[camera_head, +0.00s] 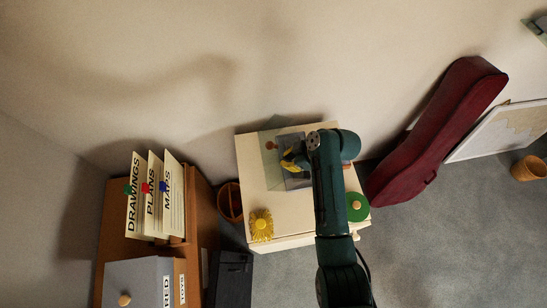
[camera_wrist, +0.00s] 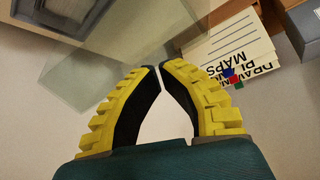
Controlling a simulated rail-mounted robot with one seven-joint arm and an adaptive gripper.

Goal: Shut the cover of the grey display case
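The grey display case (camera_head: 298,182) sits on top of a cream cabinet, partly hidden by my arm. Its clear, glassy cover (camera_head: 270,143) stands open at the case's left side. In the wrist view the see-through cover (camera_wrist: 105,62) spreads behind my left finger, with a grey part of the case (camera_wrist: 75,14) at the top left. My gripper (camera_head: 287,161) is over the case, close to the cover; I cannot tell whether it touches. In the wrist view its yellow, black-padded fingers (camera_wrist: 160,70) come together at the tips with nothing held between them.
Upright folders (camera_head: 155,195) and a grey box (camera_head: 138,280) stand on a brown unit at left. A dark red instrument case (camera_head: 440,130) leans at right.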

